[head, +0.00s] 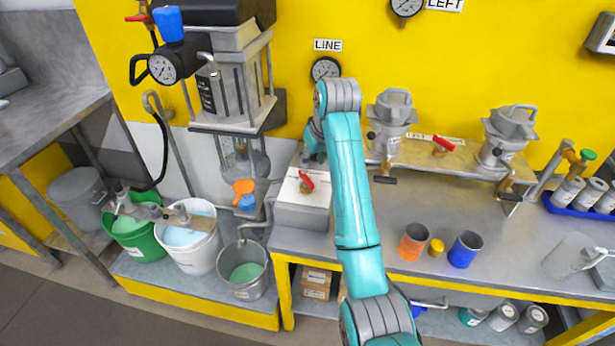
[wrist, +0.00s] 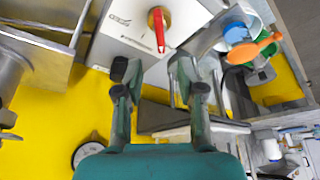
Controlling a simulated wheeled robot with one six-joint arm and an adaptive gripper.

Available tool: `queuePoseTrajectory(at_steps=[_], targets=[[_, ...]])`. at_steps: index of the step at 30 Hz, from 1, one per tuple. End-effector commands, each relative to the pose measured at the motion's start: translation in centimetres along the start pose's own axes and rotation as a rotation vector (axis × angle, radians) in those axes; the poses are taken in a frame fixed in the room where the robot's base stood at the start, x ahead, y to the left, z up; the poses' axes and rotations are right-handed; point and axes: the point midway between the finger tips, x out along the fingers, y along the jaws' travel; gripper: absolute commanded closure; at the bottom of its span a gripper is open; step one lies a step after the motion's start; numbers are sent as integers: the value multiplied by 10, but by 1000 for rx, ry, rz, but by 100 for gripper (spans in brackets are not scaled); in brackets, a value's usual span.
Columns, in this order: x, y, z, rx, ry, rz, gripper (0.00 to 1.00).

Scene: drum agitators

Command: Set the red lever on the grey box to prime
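The grey box (head: 302,207) stands on the left end of the steel bench in the head view, with a red lever (head: 306,181) on its pale top plate. In the wrist view the red lever (wrist: 159,30) sits on a brass hub, its handle pointing down the picture toward my gripper. The box's top (wrist: 128,28) carries small print, too small to read. My gripper (wrist: 153,80) is open and empty, its fingertips just short of the lever's end and apart from it. In the head view my gripper is mostly hidden behind my teal arm.
A second red lever (head: 442,146) sits on a plate between two metal pots. Left of the box are an orange and blue handle (head: 244,193), a pump and several buckets (head: 192,240).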

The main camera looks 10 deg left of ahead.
Motion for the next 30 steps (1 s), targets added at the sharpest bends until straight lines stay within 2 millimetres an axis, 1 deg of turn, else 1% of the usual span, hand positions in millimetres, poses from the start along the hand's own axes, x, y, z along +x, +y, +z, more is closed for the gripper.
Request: queuePoseTrajectory(at_steps=[1, 9, 15, 21, 29, 30], targets=[[9, 0, 1, 0, -4, -1, 61], [57, 0, 1, 0, -3, -2, 61], [82, 0, 0, -1, -1, -1, 61], [92, 0, 0, -1, 1, -1, 61], [93, 0, 0, -1, 1, 0, 61], [93, 0, 0, -1, 1, 0, 71]])
